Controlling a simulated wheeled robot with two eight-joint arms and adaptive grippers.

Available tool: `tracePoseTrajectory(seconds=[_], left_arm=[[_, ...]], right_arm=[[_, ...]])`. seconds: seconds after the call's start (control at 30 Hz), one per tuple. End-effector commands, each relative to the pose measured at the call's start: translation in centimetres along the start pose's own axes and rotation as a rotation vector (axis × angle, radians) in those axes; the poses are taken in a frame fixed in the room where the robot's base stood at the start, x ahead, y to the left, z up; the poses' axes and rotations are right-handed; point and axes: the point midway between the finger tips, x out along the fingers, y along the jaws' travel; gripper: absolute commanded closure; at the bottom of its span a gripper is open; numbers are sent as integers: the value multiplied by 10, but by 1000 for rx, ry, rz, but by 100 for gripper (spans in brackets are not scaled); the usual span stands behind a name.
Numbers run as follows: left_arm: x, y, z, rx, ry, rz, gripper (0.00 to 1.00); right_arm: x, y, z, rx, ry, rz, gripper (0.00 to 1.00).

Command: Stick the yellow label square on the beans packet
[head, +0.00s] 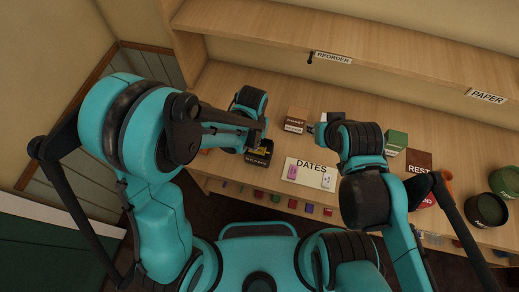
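A small brown packet (296,120) stands on the counter near the middle, with small lettering on its front that I cannot read surely; it may be the beans packet. A small yellow patch (262,150) shows at a black open-topped box (258,158); I cannot tell whether it is the yellow label. My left gripper (258,139) is just above that box, its fingers mostly hidden by my arm. My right gripper (315,128) is at the packet's right side, close to it; whether it touches is unclear. Its fingers are too small and dark to read.
A cream DATES sheet (303,163) bears a pink item (292,172) and a white item (326,181). A green box (396,141), a brown REST board (417,160) and dark round tins (487,209) stand to the right. A shelf (350,55) overhangs the back.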

Motion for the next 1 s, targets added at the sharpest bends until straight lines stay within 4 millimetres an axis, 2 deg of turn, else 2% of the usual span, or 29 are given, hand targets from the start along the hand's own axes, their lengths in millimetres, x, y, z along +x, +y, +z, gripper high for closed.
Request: tracePoseTrajectory(seconds=[0.5, 1.0], left_arm=[[8, 0, 0, 0, 0, 0, 100], [8, 0, 0, 0, 0, 0, 100]], right_arm=[[7, 0, 5, 0, 0, 0, 71], [9, 0, 7, 0, 0, 0, 71]])
